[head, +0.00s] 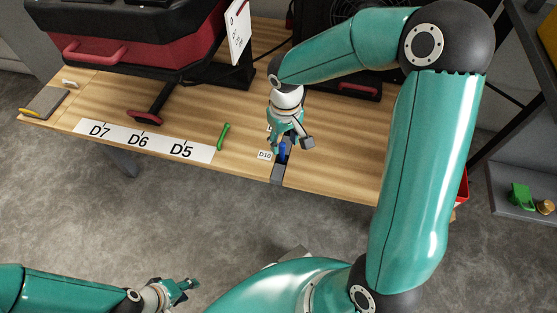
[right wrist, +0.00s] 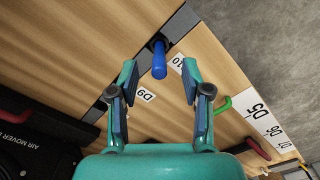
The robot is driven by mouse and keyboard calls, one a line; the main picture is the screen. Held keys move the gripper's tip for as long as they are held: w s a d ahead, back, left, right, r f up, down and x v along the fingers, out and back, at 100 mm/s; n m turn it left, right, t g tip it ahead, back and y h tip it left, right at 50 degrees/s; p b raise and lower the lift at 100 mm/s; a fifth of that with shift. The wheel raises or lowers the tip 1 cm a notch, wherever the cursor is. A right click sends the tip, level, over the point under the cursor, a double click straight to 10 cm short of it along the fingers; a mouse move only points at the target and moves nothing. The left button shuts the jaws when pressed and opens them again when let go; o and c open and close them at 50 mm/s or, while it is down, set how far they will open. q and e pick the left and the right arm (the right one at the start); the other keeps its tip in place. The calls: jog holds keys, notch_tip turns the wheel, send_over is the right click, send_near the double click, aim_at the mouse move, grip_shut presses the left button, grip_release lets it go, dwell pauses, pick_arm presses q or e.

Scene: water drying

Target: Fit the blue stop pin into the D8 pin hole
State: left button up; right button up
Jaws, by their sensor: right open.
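The blue stop pin (right wrist: 158,62) stands in a dark hole in the grey strip beside the D10 label (right wrist: 178,63) in the right wrist view. In the head view the pin (head: 282,152) is partly covered by my right gripper (head: 290,142). My right gripper (right wrist: 160,80) is open, with its fingertips apart on either side of the pin and nothing held. A D9 label (right wrist: 146,95) lies near the pin. I cannot make out a D8 label or hole. My left gripper (head: 186,288) is low at the bottom left, away from the table; its finger opening is too small to judge.
A green pin (head: 222,136) stands by the white D7, D6, D5 strip (head: 112,142). A red and black case (head: 150,50) and a dark air mover (right wrist: 30,140) stand behind. A shelf (head: 510,205) with a green part is at the right.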

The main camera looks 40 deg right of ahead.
aim_at(282, 151)
jog(key=f, duration=0.2)
jog(key=f+b, duration=0.1)
jog(key=f, duration=0.1)
jog(key=w+f+b, duration=0.1)
jog(key=f, duration=0.1)
jog(key=shift+d+f, duration=0.1)
jog(key=shift+f, duration=0.1)
grip_shut()
